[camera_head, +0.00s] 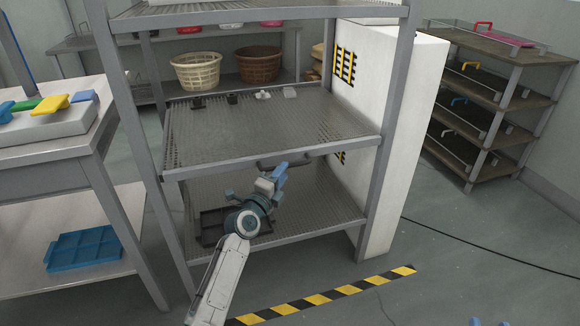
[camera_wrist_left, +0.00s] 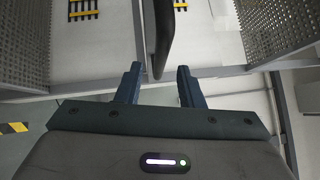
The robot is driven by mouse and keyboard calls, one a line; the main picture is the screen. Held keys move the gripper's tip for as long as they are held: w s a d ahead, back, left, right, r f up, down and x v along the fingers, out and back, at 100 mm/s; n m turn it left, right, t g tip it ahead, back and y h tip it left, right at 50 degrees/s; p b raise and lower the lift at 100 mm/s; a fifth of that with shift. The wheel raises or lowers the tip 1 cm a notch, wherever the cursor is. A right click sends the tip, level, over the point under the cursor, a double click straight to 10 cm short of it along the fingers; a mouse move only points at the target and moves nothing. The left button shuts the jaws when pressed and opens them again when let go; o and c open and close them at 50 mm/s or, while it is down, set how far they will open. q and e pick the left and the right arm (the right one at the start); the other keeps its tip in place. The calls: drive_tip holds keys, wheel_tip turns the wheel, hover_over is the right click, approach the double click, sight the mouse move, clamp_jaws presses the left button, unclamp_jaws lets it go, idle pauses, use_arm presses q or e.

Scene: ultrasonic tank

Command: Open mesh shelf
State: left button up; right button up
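The mesh shelf is a grey metal rack with perforated decks; its middle deck (camera_head: 260,135) carries a dark bar handle (camera_head: 300,157) on the front edge. My left gripper (camera_head: 281,172) is in front of that edge, at the handle. In the left wrist view, the handle (camera_wrist_left: 164,35) runs down to the gap between the fingertips of my left gripper (camera_wrist_left: 158,76). The fingers are apart, with visible space beside the handle. Only two blue fingertips of my right gripper (camera_head: 489,322) show at the bottom edge, apart, with nothing visible between them.
Small dark and white items (camera_head: 232,99) lie at the back of the middle deck. A black tray (camera_head: 212,226) sits on the lower deck, partly behind my left arm. A white cabinet (camera_head: 396,150) stands right of the rack; a table (camera_head: 50,158) stands left. Floor in front is clear.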

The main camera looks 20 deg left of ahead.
use_arm(q)
drive_tip(key=shift+x, duration=2.1)
drive_tip(key=shift+f, duration=0.1)
clamp_jaws()
